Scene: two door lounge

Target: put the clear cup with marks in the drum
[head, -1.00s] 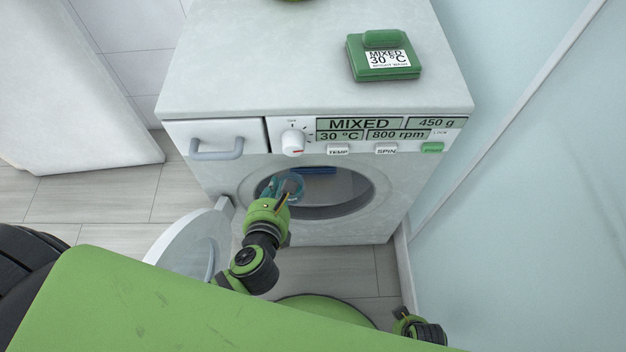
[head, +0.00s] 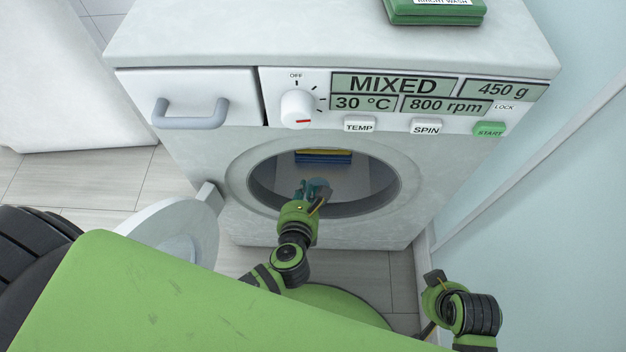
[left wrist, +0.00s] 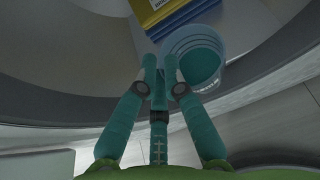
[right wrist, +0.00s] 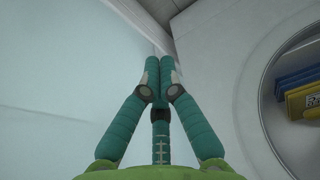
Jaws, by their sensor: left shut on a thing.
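The clear cup with marks (left wrist: 205,62) is in my left gripper (left wrist: 160,66), which is shut on the cup's wall. In the head view the left gripper (head: 312,188) and the cup (head: 320,186) are at the washing machine's round opening, in front of the dark drum (head: 350,185). The gripper hides part of the cup. I cannot tell how deep the cup is inside. My right gripper (right wrist: 159,66) has its fingers together with nothing between them. It shows in the head view (head: 434,277) low at the right, outside the machine.
Blue and yellow folded things (head: 323,156) lie at the back of the drum. The round door (head: 185,235) stands open at the left. Above the opening are a drawer (head: 190,98), dial (head: 297,108) and buttons. A green box (head: 435,10) is on top. A wall rises at the right.

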